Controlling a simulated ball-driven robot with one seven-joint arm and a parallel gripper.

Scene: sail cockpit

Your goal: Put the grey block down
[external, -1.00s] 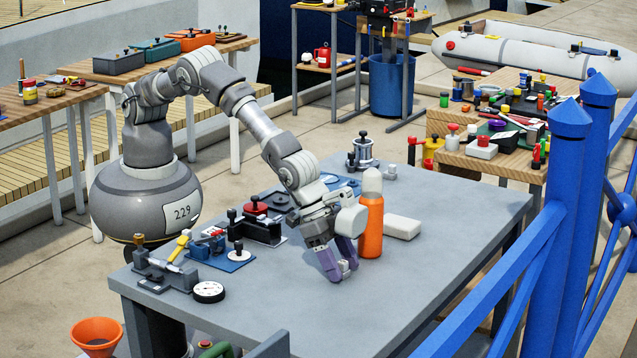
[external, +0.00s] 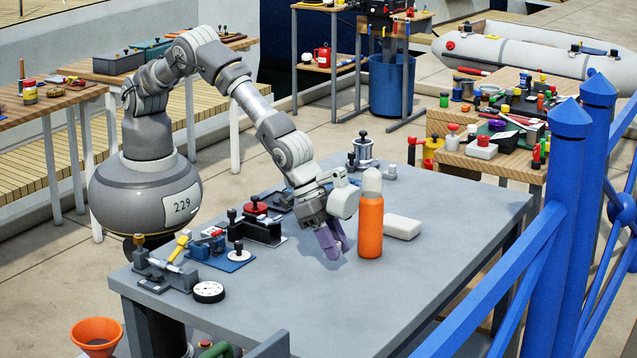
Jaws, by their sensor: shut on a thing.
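My gripper (external: 333,248) is over the grey table (external: 300,300), just left of the orange bottle, with its purple fingers pointing down. The fingers are close together and shut on the grey block, which is small and mostly hidden between the fingertips. A bit of grey shows there, but its outline is hard to make out. The fingertips seem a little above the tabletop; the exact gap cannot be told.
An orange bottle (external: 369,228) with a pale cap stands close to the right of my gripper. A whitish block (external: 402,227) lies behind it. Fixtures, a blue plate (external: 228,260) and a round dial (external: 208,292) occupy the left side. The front and right tabletop is clear.

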